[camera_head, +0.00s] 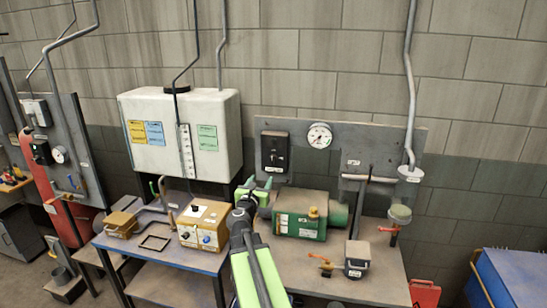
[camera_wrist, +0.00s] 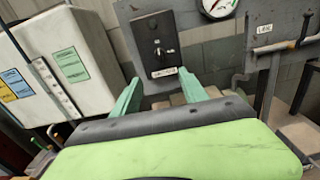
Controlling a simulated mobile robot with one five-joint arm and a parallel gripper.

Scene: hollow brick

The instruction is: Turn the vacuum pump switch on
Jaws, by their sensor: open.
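A black switch box (camera_head: 275,151) with a small knob is mounted on the grey wall panel, left of a round gauge. I take it for the vacuum pump switch. In the wrist view the switch box (camera_wrist: 153,43) lies ahead, above the gap between my fingers; its knob looks upright or slightly tilted. A green pump (camera_head: 300,213) stands on the bench below the panel. My gripper (camera_head: 257,185) is open and empty, below the switch box and apart from it. Its two green fingers also show in the wrist view (camera_wrist: 161,86).
A white tank (camera_head: 180,130) stands left of the panel. The gauge (camera_head: 319,136) is right of the switch. A tan control box (camera_head: 204,224) sits on the left bench. A pipe with a handle (camera_head: 368,179) and a grey conduit (camera_head: 408,90) stand at the right.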

